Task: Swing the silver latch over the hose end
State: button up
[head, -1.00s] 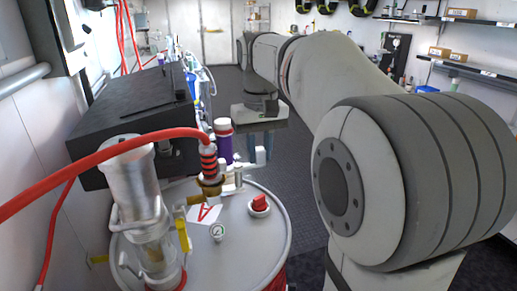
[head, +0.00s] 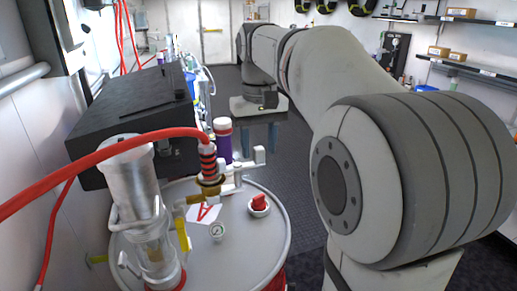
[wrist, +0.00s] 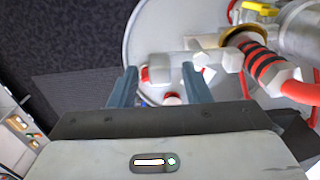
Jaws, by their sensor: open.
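The hose end (head: 209,163), red with black rings, stands upright in a brass fitting on the drum top. In the wrist view the hose end (wrist: 262,62) is at the upper right. The silver latch (head: 246,161) is a pale bar with an upright end, just right of the hose end and swung out beside it, not over it. The latch also shows in the wrist view (wrist: 172,62). My gripper (head: 258,142) is open and empty, just beyond the latch in the head view. In the wrist view my gripper's fingertips (wrist: 159,70) lie on either side of the latch's outer part; contact cannot be told.
The grey drum top (head: 240,250) carries a red knob (head: 259,203), a gauge (head: 217,231) and a clear cylinder (head: 140,200). A purple bottle (head: 222,140) and a black box (head: 135,110) stand behind.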

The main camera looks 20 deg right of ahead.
notch_tip(320, 180, up, 6)
jog(key=shift+r, duration=0.2)
dwell(0.4)
jog(key=s+a+f+t, duration=0.1)
jog(key=s+f, duration=0.7)
jog(key=f, duration=0.3)
jog(key=s+a+f+t, duration=0.2)
jog(key=s+f, duration=0.7)
jog(key=f, duration=0.2)
jog(key=shift+s+a+f, duration=0.15)
jog(key=shift+a+f, duration=0.15)
jog(key=shift+f, duration=0.05)
